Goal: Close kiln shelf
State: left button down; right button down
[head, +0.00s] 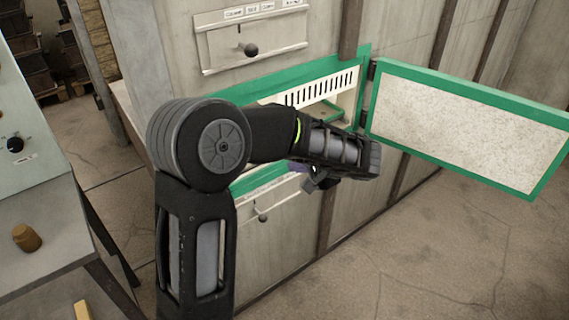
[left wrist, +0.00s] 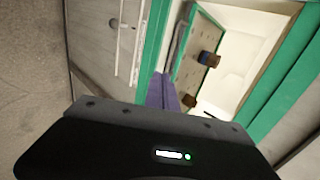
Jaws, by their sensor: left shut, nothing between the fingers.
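The kiln has a green-framed opening (head: 362,62) with a white slotted panel inside. Its green-edged, speckled white door (head: 470,125) stands swung open to the right. A green-edged shelf (head: 322,112) shows partly inside the opening; my left arm hides much of it. In the left wrist view the shelf (left wrist: 192,72) has a tan surface with a dark-and-blue piece (left wrist: 208,59) and a small brown piece (left wrist: 188,100) on it. My left gripper (head: 314,184) is shut and empty, in front of the opening's lower part. I cannot tell whether it touches the shelf. My right gripper is out of view.
A control panel with a dark knob (head: 251,50) is above the opening, and another knob (head: 262,217) is below it. A grey table (head: 50,225) with a brown cylinder (head: 27,238) stands at left. The floor beneath the open door is clear.

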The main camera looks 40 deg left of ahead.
pick_arm(q)
jog(key=a+r+p+x, duration=0.1)
jog(key=p+x, duration=0.2)
jog(key=x, duration=1)
jog(key=shift+w, duration=0.2)
jog(key=shift+a+r, duration=0.15)
jog(key=a+b, duration=0.2)
jog(key=w+a+b, duration=0.1)
jog(key=a+b, duration=0.1)
jog(key=shift+w+a+f, duration=0.2)
jog(key=shift+a, duration=0.2)
jog(key=shift+a+r, duration=0.1)
jog(key=shift+r, duration=0.25)
